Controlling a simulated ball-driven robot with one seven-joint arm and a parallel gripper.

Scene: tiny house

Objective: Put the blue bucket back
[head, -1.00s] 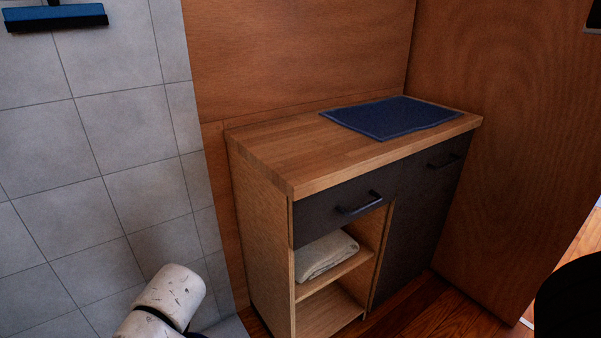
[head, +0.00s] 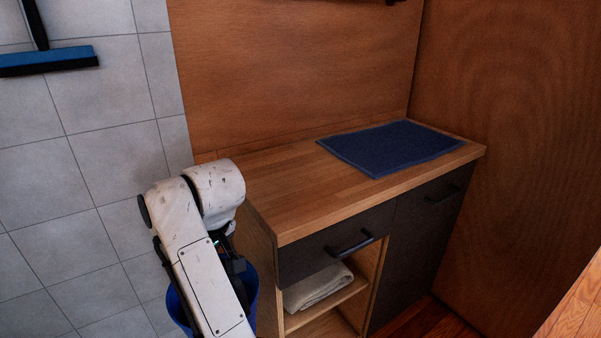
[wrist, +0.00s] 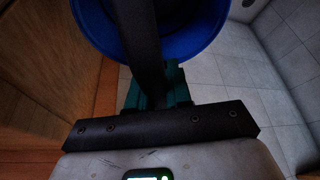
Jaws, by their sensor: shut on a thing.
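The blue bucket (head: 251,285) shows at the lower left of the head view, mostly hidden behind my arm, just left of the cabinet's side. In the wrist view the bucket (wrist: 208,45) fills the top middle, and I look into its round opening. My gripper (head: 236,266) is at the bucket in the head view. In the wrist view my gripper (wrist: 155,88) is shut at the bucket's near edge.
A wooden cabinet (head: 275,205) with dark fronts stands right of the bucket. A blue mat (head: 390,147) lies on its top, whose left part is bare. A folded towel (head: 318,288) sits on its open shelf. A tiled wall (head: 85,185) with a squeegee (head: 50,62) is at left.

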